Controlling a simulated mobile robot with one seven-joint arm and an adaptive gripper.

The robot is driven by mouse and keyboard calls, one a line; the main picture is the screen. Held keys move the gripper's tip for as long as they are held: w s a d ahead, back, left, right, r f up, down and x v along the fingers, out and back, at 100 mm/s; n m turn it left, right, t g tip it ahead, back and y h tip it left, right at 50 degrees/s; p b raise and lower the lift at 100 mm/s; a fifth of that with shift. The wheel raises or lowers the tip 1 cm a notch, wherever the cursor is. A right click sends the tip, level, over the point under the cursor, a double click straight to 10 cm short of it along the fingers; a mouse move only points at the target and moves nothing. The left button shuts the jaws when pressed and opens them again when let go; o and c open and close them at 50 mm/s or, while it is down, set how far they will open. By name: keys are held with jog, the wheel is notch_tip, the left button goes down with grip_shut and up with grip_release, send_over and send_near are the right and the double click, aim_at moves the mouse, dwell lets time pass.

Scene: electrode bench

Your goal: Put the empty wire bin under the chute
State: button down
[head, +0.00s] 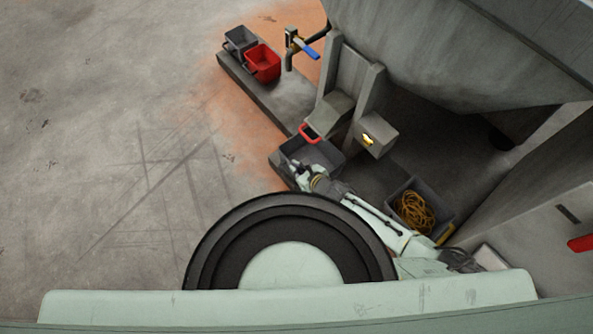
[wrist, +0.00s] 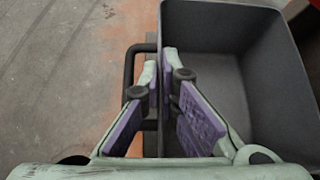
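An empty dark grey bin (head: 322,158) sits on the low ledge just in front of the sloped grey chute (head: 331,112) in the head view. My gripper (head: 300,168) is at the bin's near left side. In the wrist view my gripper (wrist: 161,72) straddles the left wall of the grey bin (wrist: 235,60). One finger is outside, by the dark handle (wrist: 129,72), and the other is inside. The fingertips look closed on the thin wall, though the contact itself is partly hidden. A second grey bin (head: 437,227) holds a coil of yellow wire (head: 414,211).
A red bin (head: 263,66) and another grey bin (head: 239,41) stand at the ledge's far end. A blue-handled valve (head: 305,46) stands beside them. The floor at left is clear.

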jog(key=shift+w, duration=0.1)
jog(key=c, duration=2.3)
grip_release()
jog(key=shift+f, duration=0.1)
jog(key=o, duration=0.5)
jog(key=shift+r, duration=0.3)
jog(key=p+v, duration=0.3)
jog(key=v, duration=0.9)
jog(key=shift+p, duration=0.4)
jog(key=shift+f, duration=0.15)
